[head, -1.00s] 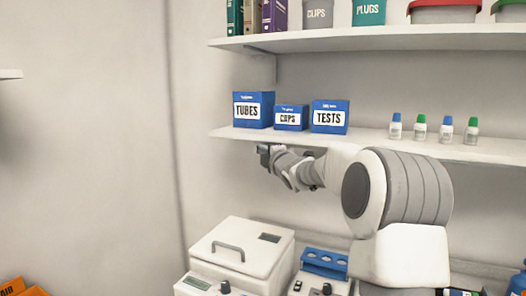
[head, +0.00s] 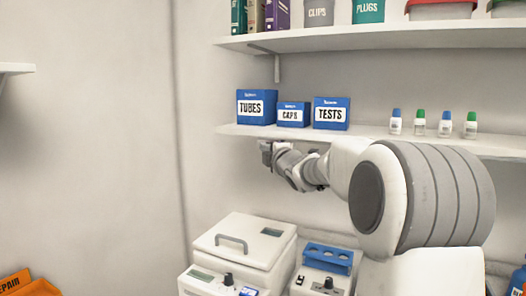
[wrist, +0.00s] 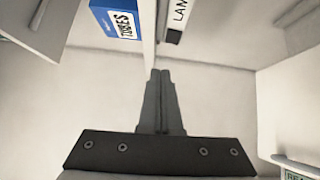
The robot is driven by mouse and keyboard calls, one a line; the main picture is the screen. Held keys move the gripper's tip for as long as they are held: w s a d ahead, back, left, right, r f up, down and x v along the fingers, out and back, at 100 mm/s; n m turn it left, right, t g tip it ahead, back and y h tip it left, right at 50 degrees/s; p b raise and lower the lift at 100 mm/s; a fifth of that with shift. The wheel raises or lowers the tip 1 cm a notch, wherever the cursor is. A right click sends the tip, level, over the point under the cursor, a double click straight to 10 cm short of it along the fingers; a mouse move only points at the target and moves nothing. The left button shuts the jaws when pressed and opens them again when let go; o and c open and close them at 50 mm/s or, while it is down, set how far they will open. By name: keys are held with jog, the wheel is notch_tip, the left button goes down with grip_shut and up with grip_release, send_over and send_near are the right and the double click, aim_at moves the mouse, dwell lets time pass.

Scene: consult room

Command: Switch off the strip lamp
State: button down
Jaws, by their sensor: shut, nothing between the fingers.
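The lamp's switch cannot be made out, and the lamp is not distinguishable in the head view. My gripper (head: 265,150) is just under the left part of the lower shelf. Its fingers (wrist: 160,73) are together and empty, pointing toward the shelf edge and label. I cannot see any contact.
A white lidded machine (head: 243,250) and a blue rack (head: 327,258) stand below my arm. Bare wall lies to the left.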

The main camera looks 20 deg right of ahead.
jog(key=s, duration=0.6)
jog(key=shift+r, duration=0.2)
jog(key=s+a+f+m+g, duration=0.4)
jog(key=s+a+f+m, duration=0.1)
jog(key=s, duration=0.7)
jog(key=s+a+f+m+g, duration=0.4)
jog(key=s+f+m, duration=0.3)
jog(key=s, duration=0.6)
jog(key=s+a+f+m+g, duration=0.4)
jog(key=s+a+f+m, duration=0.2)
jog(key=s, duration=0.7)
notch_tip(320, 180, down, 3)
jog(key=shift+r+g, duration=0.1)
jog(key=shift+g, duration=0.3)
jog(key=shift+w+a, duration=0.1)
